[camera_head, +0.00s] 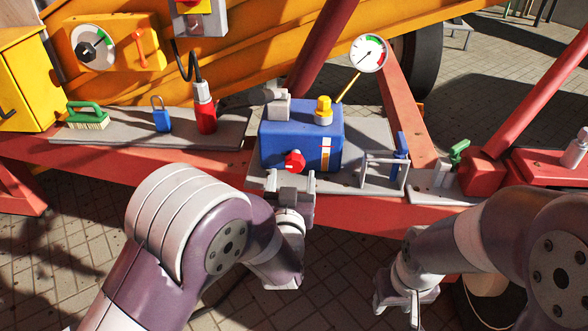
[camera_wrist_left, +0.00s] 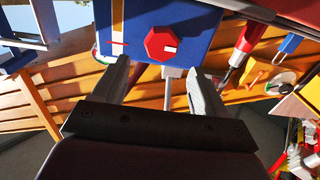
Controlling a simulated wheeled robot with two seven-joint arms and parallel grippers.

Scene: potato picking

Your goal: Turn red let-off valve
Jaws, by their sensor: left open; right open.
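The red let-off valve (camera_head: 294,161) is a small red knob low on the front of the blue tank (camera_head: 282,136). In the left wrist view the valve is a red octagonal knob (camera_wrist_left: 165,43) with a white mark, on the blue tank face (camera_wrist_left: 190,18). My left gripper (camera_head: 290,174) is open just in front of and below the valve. In the left wrist view its two fingers (camera_wrist_left: 160,82) are spread with the valve ahead between them, apart from it. My right gripper (camera_head: 398,312) is open, low at the right, away from the tank.
A yellow cap (camera_head: 323,107) and a pressure gauge (camera_head: 369,53) stand at the tank's top and right. A blue-handled lever (camera_head: 400,147) and a green-handled valve (camera_head: 459,151) are to the right. A red plug (camera_head: 205,112), blue padlock (camera_head: 162,119) and green brush (camera_head: 87,115) are left.

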